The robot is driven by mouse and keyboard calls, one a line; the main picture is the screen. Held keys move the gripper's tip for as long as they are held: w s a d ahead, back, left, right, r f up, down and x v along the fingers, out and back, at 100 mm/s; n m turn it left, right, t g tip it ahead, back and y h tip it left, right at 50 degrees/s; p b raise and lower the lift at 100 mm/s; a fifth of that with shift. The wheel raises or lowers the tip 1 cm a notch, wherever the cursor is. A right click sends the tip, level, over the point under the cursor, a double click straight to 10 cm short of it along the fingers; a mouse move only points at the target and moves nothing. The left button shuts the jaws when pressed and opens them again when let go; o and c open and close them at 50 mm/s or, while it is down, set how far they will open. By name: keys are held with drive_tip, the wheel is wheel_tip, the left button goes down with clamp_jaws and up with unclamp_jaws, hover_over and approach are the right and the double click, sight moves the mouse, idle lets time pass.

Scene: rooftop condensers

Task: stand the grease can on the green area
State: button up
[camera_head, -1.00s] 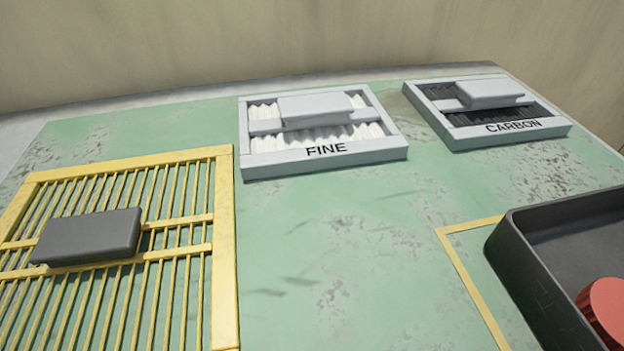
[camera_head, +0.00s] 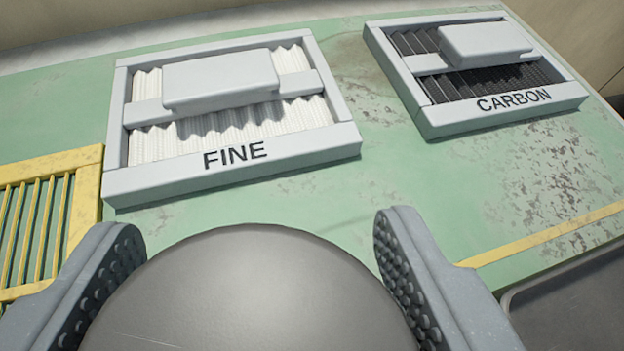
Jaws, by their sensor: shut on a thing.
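My gripper (camera_head: 252,236) is at the bottom of the view, its two grey studded fingers on either side of a large round grey object. I take this to be the grease can (camera_head: 250,290); only its smooth, rounded top shows. My gripper is shut on it. Its lower part and base are hidden, so I cannot tell whether it touches the surface. The green area (camera_head: 330,205) is the worn green painted top that spreads beyond and beside the can.
A grey-framed filter marked FINE (camera_head: 235,158) lies just beyond the can. Another marked CARBON (camera_head: 515,108) lies at the upper right. A yellow grille (camera_head: 85,185) is at the left. A yellow line (camera_head: 545,236) and dark tray (camera_head: 575,305) are at the right.

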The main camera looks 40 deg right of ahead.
drive_tip(key=shift+w+d, duration=0.4)
drive_tip(key=shift+d, duration=0.15)
drive_tip(key=shift+f+b, duration=0.9)
drive_tip(key=shift+f, duration=0.85)
drive_tip(key=shift+f, duration=0.1)
drive_tip(key=o, duration=1.2)
drive_tip(key=shift+p+v, duration=0.85)
drive_tip(key=shift+v, duration=5.2)
